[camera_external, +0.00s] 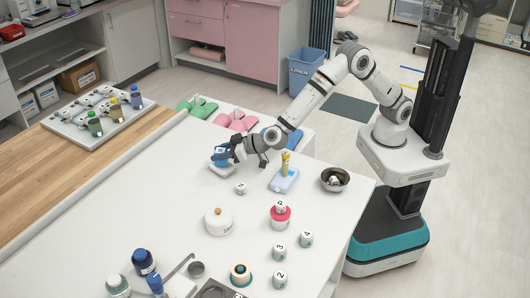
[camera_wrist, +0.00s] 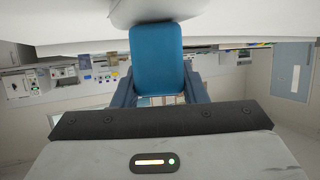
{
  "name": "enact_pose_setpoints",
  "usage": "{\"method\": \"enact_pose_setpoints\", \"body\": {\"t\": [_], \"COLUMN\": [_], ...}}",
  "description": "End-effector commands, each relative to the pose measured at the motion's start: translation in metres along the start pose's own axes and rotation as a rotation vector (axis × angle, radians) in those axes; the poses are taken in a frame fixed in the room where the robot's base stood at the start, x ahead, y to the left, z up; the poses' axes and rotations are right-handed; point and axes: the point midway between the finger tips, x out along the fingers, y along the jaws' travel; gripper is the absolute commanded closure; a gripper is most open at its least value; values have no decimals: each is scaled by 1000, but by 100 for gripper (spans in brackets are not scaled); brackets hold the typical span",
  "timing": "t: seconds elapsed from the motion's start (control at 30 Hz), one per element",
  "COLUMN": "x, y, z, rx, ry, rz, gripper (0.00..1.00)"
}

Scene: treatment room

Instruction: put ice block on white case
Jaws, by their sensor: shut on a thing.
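My gripper (camera_external: 228,152) is shut on a blue ice block (camera_external: 220,154) near the far edge of the white table. In the wrist view the block (camera_wrist: 157,55) is a blue slab with rounded corners, between the two fingers. A small white case (camera_external: 223,169) lies right below the block. A rounded white shape, apparently the case (camera_wrist: 155,11), meets the block's far end in the wrist view. I cannot tell whether the block rests on the case or is just above it.
A light-blue block with a yellow-topped item (camera_external: 284,180) stands right of the gripper, near a metal bowl (camera_external: 335,179). A numbered white cup (camera_external: 241,188) is close in front. The table left of the case is clear.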

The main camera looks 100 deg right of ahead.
Motion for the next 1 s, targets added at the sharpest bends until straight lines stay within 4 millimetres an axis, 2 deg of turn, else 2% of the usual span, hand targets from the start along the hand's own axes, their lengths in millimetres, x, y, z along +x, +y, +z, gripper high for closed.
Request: {"method": "enact_pose_setpoints", "body": {"t": [0.27,0.3,0.53,0.83,1.0], "x": [1,1,1,-1,-25], "y": [0,0,0,0,-1], "z": [3,2,2,-2,-2], "rx": [0,0,0,1,1], "ry": [0,0,0,1,1], "rz": [0,0,0,0,-2], "gripper": [85,58,39,39,39]}}
